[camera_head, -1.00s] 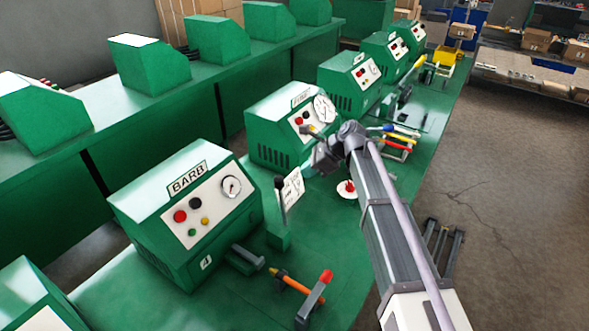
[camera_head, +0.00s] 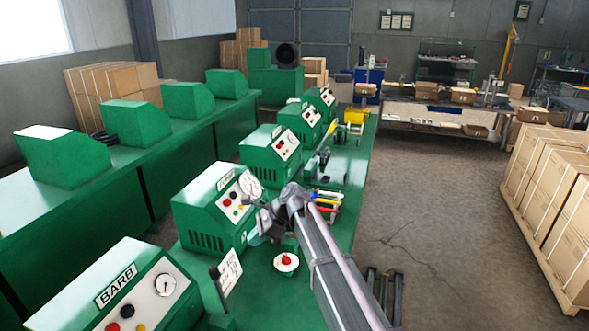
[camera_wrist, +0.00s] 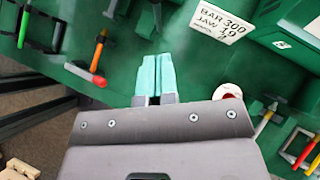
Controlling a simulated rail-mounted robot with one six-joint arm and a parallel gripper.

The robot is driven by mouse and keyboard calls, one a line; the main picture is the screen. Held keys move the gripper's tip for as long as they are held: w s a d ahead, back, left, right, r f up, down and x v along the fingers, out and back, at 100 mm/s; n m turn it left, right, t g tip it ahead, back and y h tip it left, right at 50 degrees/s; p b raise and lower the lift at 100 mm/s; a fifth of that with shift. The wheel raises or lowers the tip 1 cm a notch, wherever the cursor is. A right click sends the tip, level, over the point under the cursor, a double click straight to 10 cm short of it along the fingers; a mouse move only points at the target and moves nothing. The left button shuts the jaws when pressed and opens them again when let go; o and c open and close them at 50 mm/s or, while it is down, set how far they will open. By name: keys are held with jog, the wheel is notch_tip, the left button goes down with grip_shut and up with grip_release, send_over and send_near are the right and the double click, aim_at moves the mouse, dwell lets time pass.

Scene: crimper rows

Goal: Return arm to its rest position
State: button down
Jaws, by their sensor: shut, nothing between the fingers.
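My gripper (camera_wrist: 155,75) shows in the wrist view with its two teal fingers together and nothing between them. It hangs above the green bench (camera_wrist: 190,55). In the head view my arm reaches up from the bottom edge, and my gripper (camera_head: 257,236) is at its bent end, partly hidden by the wrist. It is in front of a green crimper box (camera_head: 207,214) with a dial.
A BARB machine (camera_head: 125,285) stands nearest. A white card (camera_head: 229,272) stands on the bench, also seen in the wrist view (camera_wrist: 222,22). A white disc with a red knob (camera_head: 286,262) lies beside the arm.

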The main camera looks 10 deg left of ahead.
jog(key=s+d+f+n+h+b, duration=0.2)
jog(key=s+d+f+n, duration=0.2)
jog(key=s+d, duration=0.3)
jog(key=s+d+f+n+t+h+b, duration=0.1)
jog(key=s+d+f+n+h+b, duration=0.2)
jog(key=s+d, duration=0.4)
jog(key=s+d+f+n+t+h+b, duration=0.1)
jog(key=s+d+f+n, duration=0.4)
jog(key=d, duration=1.6)
jog(key=shift+s+f+n+h+b, duration=0.15)
jog(key=shift+s+n+h+b, duration=0.8)
jog(key=shift+s, duration=0.25)
jog(key=shift+d, duration=0.15)
